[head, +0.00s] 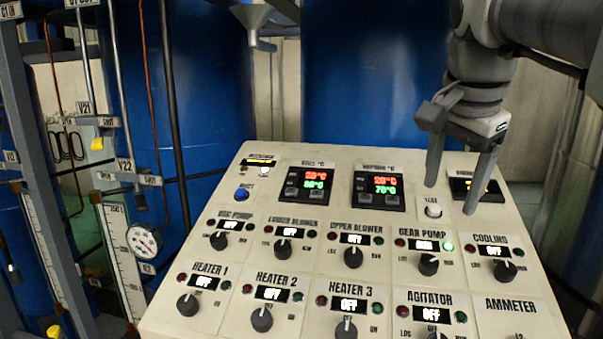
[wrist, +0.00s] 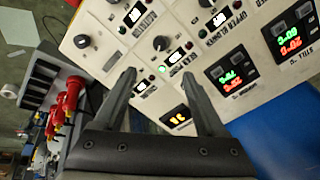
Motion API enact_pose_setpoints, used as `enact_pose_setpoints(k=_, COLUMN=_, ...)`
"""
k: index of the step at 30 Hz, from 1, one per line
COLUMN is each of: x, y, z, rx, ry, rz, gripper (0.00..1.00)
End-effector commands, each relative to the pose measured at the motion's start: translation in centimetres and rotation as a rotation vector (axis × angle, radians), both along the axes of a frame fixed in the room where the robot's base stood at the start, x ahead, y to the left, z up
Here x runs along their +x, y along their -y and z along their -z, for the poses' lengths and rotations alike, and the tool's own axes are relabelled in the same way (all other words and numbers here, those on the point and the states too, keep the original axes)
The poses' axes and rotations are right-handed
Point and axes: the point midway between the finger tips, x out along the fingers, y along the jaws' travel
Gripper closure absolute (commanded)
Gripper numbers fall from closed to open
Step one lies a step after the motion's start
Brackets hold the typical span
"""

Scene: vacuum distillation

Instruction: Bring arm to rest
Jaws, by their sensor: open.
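My gripper (head: 455,188) hangs at the upper right in the head view, its two fingers apart and pointing down. It is open and empty, in front of the upper right part of the cream control panel (head: 262,222).
Two temperature displays (head: 304,184) (head: 378,190) glow red and green. Several black knobs, such as the cooling knob (head: 505,271), stick up from the panel. Blue tanks (head: 375,75) stand behind. A gauge (head: 144,239) and pipes stand left. Red objects (wrist: 68,97) show left in the wrist view.

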Motion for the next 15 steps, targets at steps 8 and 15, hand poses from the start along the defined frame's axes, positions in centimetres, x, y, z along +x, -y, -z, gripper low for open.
enact_pose_setpoints(k=8, x=-2.9, y=-1.2, z=3.9, rx=-0.087, ry=-0.032, rz=-0.278, gripper=0.27)
enact_pose_setpoints(k=15, x=-7.0, y=-5.9, z=10.6, rx=-0.193, ry=0.007, rz=-0.655, gripper=0.27)
